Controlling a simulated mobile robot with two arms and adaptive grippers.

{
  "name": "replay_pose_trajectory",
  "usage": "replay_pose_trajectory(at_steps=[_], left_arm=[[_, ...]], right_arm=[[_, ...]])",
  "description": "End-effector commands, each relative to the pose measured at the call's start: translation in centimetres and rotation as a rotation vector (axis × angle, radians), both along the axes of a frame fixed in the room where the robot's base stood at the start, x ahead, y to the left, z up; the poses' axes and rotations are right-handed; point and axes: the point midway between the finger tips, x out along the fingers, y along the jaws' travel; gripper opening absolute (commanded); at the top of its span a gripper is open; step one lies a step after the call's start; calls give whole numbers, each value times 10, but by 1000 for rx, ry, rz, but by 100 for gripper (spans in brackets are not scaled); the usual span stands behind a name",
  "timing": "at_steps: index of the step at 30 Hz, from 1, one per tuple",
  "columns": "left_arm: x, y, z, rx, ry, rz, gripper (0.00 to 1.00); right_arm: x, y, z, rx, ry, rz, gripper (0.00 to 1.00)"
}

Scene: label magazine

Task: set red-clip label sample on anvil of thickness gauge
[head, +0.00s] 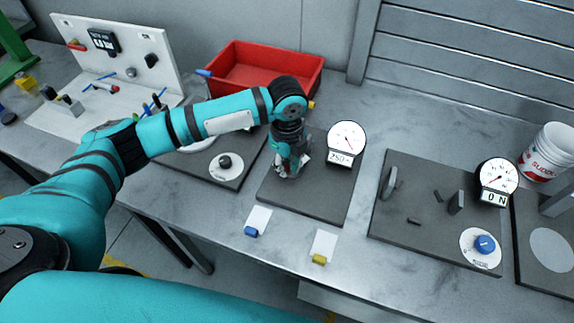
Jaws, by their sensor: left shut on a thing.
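The thickness gauge has a dark base plate (330,207) and a round white dial (347,137) with a readout below it. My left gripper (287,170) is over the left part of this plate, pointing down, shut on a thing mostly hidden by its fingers. A small whitish patch (305,158) shows beside the fingers, probably the label sample; I cannot make out a red clip. The anvil is hidden behind the gripper, so I cannot tell whether the sample touches it. My right gripper is not in view.
Label samples with a blue clip (251,231) and a yellow clip (319,259) lie in front of the gauge. A red bin (262,68) stands behind. A force gauge plate (400,230) is to the right, a dial plate (240,177) to the left, a white bucket (550,152) far right.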

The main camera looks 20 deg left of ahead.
Motion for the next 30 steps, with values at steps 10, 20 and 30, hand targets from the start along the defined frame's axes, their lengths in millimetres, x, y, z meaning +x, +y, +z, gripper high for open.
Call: replay_pose_trajectory(at_steps=[10,20,30], left_arm=[[0,0,-15,-1,-2,0,0],[0,0,-17,-1,-2,1,36],[0,0,-14,-1,-3,1,38]], right_arm=[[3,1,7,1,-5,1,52],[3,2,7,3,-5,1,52],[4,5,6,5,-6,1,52]])
